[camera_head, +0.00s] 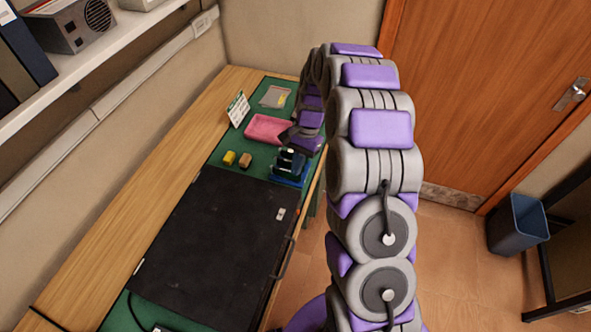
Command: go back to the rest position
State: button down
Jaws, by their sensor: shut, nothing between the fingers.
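My arm curves up from the bottom of the camera_head view, arches over and comes down at the far part of the table. My gripper (291,158) is shut and empty at the arm's end, low over the green mat (212,157). It is above or beside a small blue tray (289,181); I cannot tell whether it touches the tray. Dark parts at the tray overlap the gripper, so its fingertips are hard to make out.
A large black case (205,245) covers the near table. A shelf (95,75) overhangs at left. A bin (517,225) stands right.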

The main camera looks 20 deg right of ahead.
jog(key=shift+d, duration=0.85)
jog(key=s+a+r+n+h, duration=0.1)
jog(key=s+a+r+n, duration=0.15)
jog(key=s+r, duration=0.5)
jog(key=s+a+r+n, duration=0.2)
jog(key=s+r+n, duration=0.1)
jog(key=s+r, duration=0.4)
jog(key=s+r+n+t+h, duration=0.1)
jog(key=s+n, duration=0.3)
jog(key=s, duration=1.6)
jog(key=shift+s+r+h, duration=0.2)
jog(key=shift+s+h, duration=0.15)
jog(key=shift+h, duration=0.25)
jog(key=c, duration=1.8)
grip_release()
jog(key=shift+c, duration=0.2)
